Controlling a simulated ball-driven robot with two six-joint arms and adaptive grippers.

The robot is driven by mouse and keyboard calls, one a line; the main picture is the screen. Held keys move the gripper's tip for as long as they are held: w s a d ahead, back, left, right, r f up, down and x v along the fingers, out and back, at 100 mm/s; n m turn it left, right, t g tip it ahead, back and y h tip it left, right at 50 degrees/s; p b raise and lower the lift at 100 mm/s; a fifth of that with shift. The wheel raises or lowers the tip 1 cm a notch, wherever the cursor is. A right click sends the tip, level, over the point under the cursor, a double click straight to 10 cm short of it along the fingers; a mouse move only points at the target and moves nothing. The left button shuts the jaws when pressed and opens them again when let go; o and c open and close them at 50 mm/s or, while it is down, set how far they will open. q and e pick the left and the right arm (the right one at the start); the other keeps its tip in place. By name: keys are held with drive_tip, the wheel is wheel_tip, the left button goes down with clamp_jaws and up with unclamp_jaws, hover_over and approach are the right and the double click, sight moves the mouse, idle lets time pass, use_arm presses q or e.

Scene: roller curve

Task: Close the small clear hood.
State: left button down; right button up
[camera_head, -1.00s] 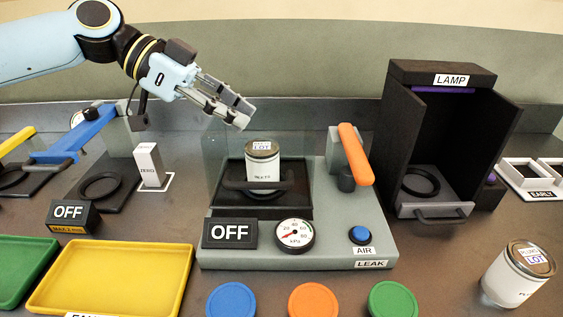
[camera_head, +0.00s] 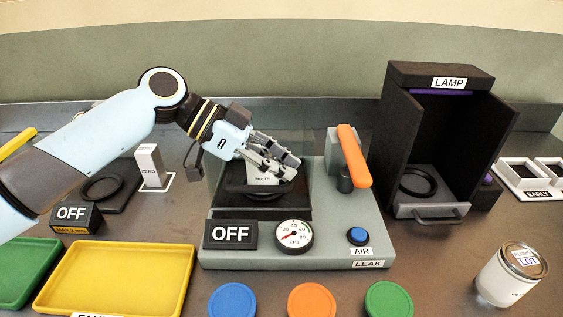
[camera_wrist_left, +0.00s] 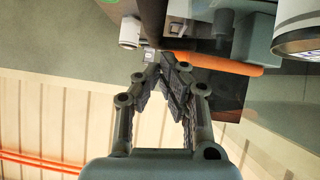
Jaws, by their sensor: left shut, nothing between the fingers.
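The small clear hood (camera_head: 214,147) shows only as faint see-through panes over the grey leak station (camera_head: 385,225). I cannot tell exactly how far open it is. My left gripper (camera_head: 288,168) is shut and empty, and hides the jar's top and part of the hood area. Its closed fingers (camera_wrist_left: 168,82) also show in the left wrist view. I cannot tell whether they touch the hood. My right gripper is not in view.
An orange lever (camera_head: 354,155) stands right of the jar. The black lamp box (camera_head: 393,130) is farther right. A second jar (camera_head: 508,278) stands at the front right. Coloured discs (camera_head: 312,299) and a yellow tray (camera_head: 115,275) lie in front.

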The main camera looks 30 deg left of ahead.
use_arm(q)
drive_tip(key=shift+f, duration=0.1)
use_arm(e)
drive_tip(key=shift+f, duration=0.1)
use_arm(q)
drive_tip(key=shift+m+t+y, duration=0.4)
drive_tip(key=shift+m+t, duration=0.2)
drive_tip(key=shift+t, duration=0.1)
drive_tip(key=f+b, duration=0.1)
drive_tip(key=s+f+b, duration=0.1)
drive_tip(key=b, duration=0.1)
drive_tip(key=d+f+b, duration=0.1)
drive_tip(key=shift+s+f+b, duration=0.25)
drive_tip(key=shift+s+b, duration=0.15)
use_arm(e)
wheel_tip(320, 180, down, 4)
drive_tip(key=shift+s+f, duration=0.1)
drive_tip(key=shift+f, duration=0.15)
use_arm(q)
drive_tip(key=shift+r, duration=0.1)
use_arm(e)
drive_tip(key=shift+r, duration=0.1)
